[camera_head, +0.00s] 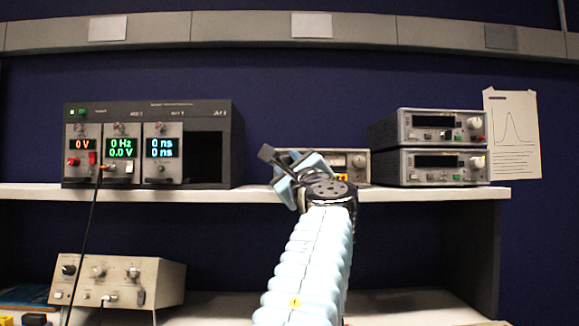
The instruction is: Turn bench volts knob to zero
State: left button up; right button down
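A rack unit with a dark case (205,113) stands at the left of the shelf, with several lit modules. Its left module (81,144) reads 0 V in orange, its middle module (122,174) reads 0 Hz and 0.0 V in green, and its right module (163,172) reads 0 ns twice. Small knobs show on these panels; I cannot tell which one is the bench volts knob. My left gripper (276,168) is right of the rack, in front of a small instrument (359,161) that it partly hides. Its finger opening is unclear. My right gripper is not in view.
Two stacked grey instruments (441,127) stand at the shelf's right, beside a paper with a curve (514,135). A beige box with knobs (165,282) sits below the white shelf (440,194). A black cable (82,255) hangs from the rack down past the shelf edge.

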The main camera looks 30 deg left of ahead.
pick_arm(q)
jog(key=o, duration=0.4)
jog(key=shift+c, duration=0.2)
jog(key=shift+s+d+f, duration=0.15)
jog(key=shift+d+f, duration=0.05)
jog(key=shift+d, duration=0.05)
jog(key=b+v, duration=0.3)
jog(key=v, duration=1)
jog(key=shift+b, duration=0.4)
jog(key=shift+s+r, duration=0.1)
